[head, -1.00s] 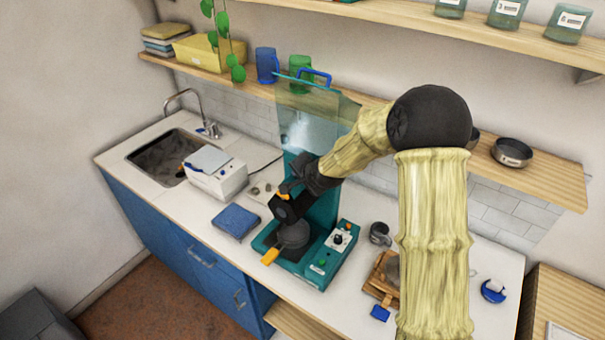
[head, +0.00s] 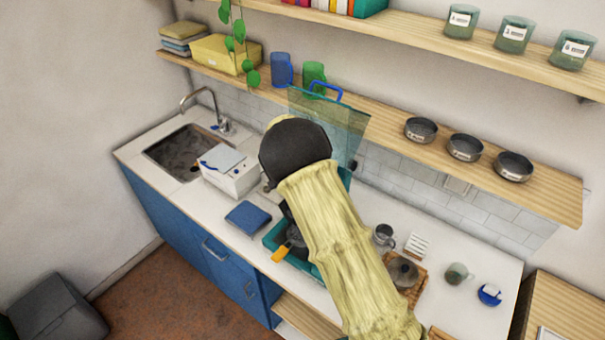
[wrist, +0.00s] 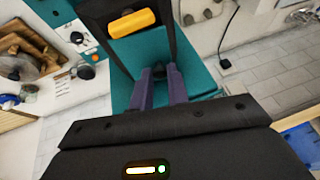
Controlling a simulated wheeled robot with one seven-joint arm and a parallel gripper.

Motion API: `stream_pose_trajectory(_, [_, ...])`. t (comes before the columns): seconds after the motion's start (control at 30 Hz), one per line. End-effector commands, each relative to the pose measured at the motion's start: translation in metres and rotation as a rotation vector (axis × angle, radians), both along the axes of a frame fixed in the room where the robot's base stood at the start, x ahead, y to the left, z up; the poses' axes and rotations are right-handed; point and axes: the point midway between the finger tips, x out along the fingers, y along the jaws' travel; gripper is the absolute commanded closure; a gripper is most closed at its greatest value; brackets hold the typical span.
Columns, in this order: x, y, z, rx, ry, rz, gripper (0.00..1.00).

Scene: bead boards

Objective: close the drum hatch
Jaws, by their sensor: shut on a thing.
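The teal machine (head: 272,238) stands on the counter, mostly hidden behind my arm in the head view. An orange handle (head: 279,254) sticks out at the machine's front. I cannot tell for certain which part is the drum hatch. In the wrist view, my gripper (wrist: 172,76), with purple fingers, is shut on a small dark part (wrist: 174,77) in front of a teal surface (wrist: 150,55). A black frame with an orange bar (wrist: 131,23) is close beside the fingers. My gripper is hidden in the head view.
A white box (head: 230,175) and a blue pad (head: 248,217) lie left of the machine. A mug (head: 383,235), a lidded pot (head: 403,273) and a green cup (head: 457,274) stand to the right. Shelves (head: 390,120) with jars and bowls overhang the back.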

Motion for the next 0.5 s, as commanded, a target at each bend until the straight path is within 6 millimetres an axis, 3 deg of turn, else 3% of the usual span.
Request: stream_pose_trajectory(0.5, [0.006, 0.006, -0.008, -0.164, 0.104, -0.002, 1.00])
